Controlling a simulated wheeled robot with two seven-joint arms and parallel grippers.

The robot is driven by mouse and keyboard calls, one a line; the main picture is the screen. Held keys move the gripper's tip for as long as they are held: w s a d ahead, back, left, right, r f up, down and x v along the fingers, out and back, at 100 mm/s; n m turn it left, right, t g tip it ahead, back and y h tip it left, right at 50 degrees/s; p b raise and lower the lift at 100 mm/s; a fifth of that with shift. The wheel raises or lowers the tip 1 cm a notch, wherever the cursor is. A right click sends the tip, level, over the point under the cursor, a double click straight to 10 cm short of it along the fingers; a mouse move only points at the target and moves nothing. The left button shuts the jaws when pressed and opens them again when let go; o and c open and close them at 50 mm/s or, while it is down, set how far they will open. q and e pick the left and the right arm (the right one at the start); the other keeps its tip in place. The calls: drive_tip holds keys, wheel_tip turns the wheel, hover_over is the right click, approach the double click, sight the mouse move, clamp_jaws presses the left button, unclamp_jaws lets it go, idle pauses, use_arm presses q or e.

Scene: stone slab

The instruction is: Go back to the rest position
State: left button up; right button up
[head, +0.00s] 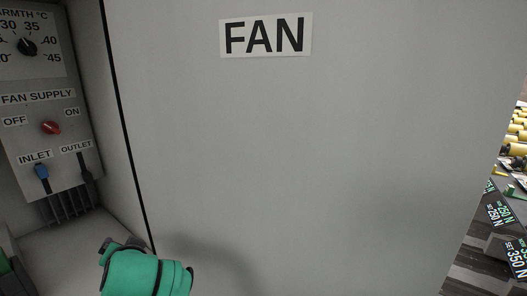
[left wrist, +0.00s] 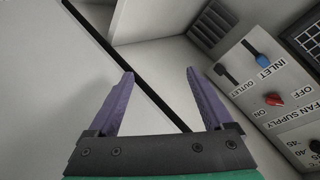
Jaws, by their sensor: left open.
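My left arm shows in the head view as a green wrist at the lower left, in front of a grey panel (head: 300,160) labelled FAN; its fingers are hidden there. In the left wrist view my left gripper (left wrist: 158,90) is open, with two purple fingers wide apart and nothing between them. A black seam of the panel runs behind the fingers. My right gripper is in neither view.
A control box (head: 45,110) stands at the left, with a black warmth dial (head: 27,47), a red fan supply knob (head: 51,128), a blue inlet plug (head: 42,172) and a dark outlet plug (head: 86,166). Yellow-and-black parts (head: 518,130) and labelled dark blocks (head: 505,213) lie at the right edge.

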use_arm(q)
drive_tip(key=s+d+f+g+h, duration=0.3)
drive_tip(key=s+d+f+h, duration=0.1)
drive_tip(key=s+f, duration=0.7)
drive_tip(key=s+d+f+g+h, duration=0.35)
drive_tip(key=s+f, duration=0.55)
drive_tip(key=f, duration=0.4)
wheel_tip(320, 180, down, 18)
drive_tip(key=s+p, duration=0.1)
drive_tip(key=p, duration=0.3)
drive_tip(key=s+a+f+g+p, duration=0.1)
drive_tip(key=s+f, duration=0.5)
drive_tip(key=s, duration=0.2)
drive_tip(key=s+a+f+m+g+p, duration=0.1)
drive_tip(key=s+f, duration=0.5)
drive_tip(key=s, duration=0.3)
drive_tip(key=shift+s+a+f+p, duration=0.15)
drive_tip(key=shift+s+f+p, duration=0.1)
drive_tip(key=shift+p, duration=0.15)
